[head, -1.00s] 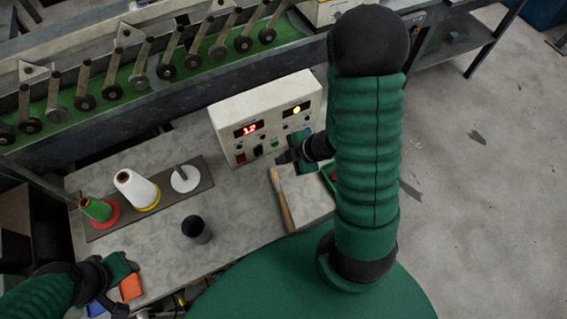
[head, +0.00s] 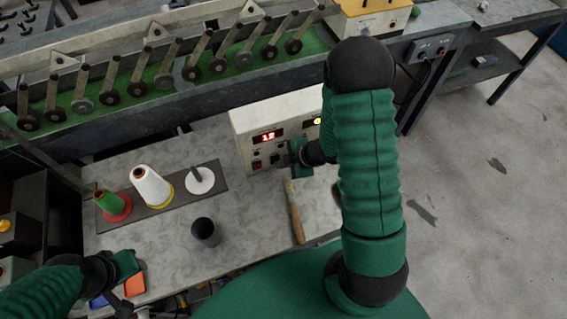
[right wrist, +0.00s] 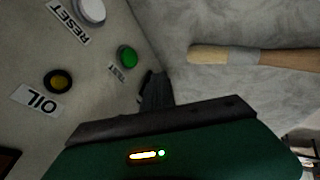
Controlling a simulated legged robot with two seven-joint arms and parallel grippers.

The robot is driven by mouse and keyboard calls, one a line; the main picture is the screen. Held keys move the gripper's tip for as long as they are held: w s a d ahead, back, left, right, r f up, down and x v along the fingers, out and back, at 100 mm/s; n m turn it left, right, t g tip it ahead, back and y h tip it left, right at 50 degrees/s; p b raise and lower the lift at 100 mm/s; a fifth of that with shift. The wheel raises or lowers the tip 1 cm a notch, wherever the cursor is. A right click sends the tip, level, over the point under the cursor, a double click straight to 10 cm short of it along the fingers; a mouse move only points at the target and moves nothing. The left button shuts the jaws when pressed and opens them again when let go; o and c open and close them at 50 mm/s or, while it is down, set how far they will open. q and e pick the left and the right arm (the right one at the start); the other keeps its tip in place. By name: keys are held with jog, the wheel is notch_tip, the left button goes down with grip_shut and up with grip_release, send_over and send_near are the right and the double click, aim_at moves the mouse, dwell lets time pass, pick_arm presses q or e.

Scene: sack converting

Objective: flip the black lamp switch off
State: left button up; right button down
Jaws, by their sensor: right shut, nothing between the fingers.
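The white control box (head: 243,127) stands on the bench with a lit red display (head: 268,136). A small black switch (head: 276,159) is low on its front, right of a red switch (head: 256,165). My right gripper (head: 291,149) is close in front of the panel, just right of the black switch; I cannot tell whether it touches. In the right wrist view its fingers (right wrist: 155,90) are shut and empty, beside the panel's green button (right wrist: 127,56). The black switch is not clearly visible there. My left gripper (head: 122,292) is at the lower left; its jaws are unclear.
A wooden-handled tool (head: 295,213) lies on the bench below my right gripper. A dark cup (head: 206,231) and a rack with thread cones (head: 151,185) stand to the left. An orange bin (head: 135,284) is beside my left gripper. A machine with several levers runs behind.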

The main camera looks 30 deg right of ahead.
jog(key=shift+a+r, duration=0.1)
jog(key=shift+a, duration=0.15)
jog(key=shift+r, duration=0.15)
jog(key=shift+r+p, duration=0.4)
jog(key=shift+p, duration=0.2)
jog(key=shift+d+r+p, duration=0.15)
jog(key=shift+r+p, duration=0.1)
jog(key=shift+p, duration=0.05)
